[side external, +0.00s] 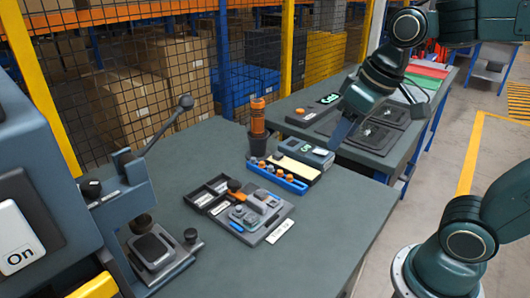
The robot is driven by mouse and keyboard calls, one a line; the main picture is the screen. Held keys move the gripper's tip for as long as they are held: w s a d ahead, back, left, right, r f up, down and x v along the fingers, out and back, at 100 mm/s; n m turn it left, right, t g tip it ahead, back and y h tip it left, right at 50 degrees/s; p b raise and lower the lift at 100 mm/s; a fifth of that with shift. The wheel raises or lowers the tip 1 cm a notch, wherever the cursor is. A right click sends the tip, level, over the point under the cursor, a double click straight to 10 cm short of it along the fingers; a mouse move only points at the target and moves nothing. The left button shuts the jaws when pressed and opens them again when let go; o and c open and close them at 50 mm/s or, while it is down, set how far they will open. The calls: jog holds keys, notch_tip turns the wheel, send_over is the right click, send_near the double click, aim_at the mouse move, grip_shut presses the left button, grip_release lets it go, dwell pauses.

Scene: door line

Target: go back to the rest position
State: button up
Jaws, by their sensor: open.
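The gap between the fingertips is hard to make out. My arm comes down to it from the upper right. My gripper hides a little of the surface behind it.
A lever press (150,240) stands at the left. A grey parts tray (250,212), a blue rack (277,178), a display box (308,150) and an orange-topped tool (257,115) in a dark cup stand mid-table. A second table (375,150) adjoins behind. The near table's front right is clear.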

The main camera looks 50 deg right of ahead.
jog(key=s+f+t, duration=0.1)
jog(key=s, duration=0.5)
jog(key=shift+s+f, duration=0.2)
jog(key=shift+s, duration=0.15)
